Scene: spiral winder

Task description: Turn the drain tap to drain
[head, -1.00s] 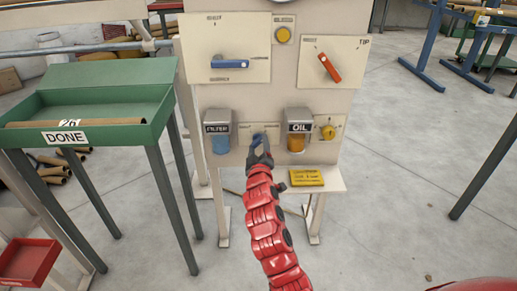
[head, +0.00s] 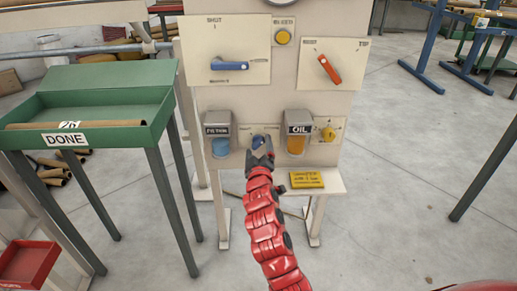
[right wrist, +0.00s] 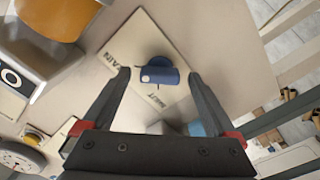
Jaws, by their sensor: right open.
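The blue drain tap (head: 257,140) sits on a small pale plate low on the machine's front panel, between the filter and oil cups. In the right wrist view the tap (right wrist: 160,73) lies between my fingertips, with gaps on both sides. Its plate (right wrist: 139,48) bears upside-down lettering, apparently "DRAIN" and "SHUT". The tap's handle lies roughly crosswise between the fingers there. My right gripper (head: 260,152) is open in front of the tap and partly hides the plate in the head view. My left gripper is not in view.
The filter cup (head: 220,147) and oil cup (head: 296,143) flank the tap closely. A yellow knob (head: 328,134) is further right. Blue (head: 232,65) and red levers (head: 330,70) are above. A yellow block (head: 307,180) lies on the ledge below. The green DONE tray (head: 85,140) stands left.

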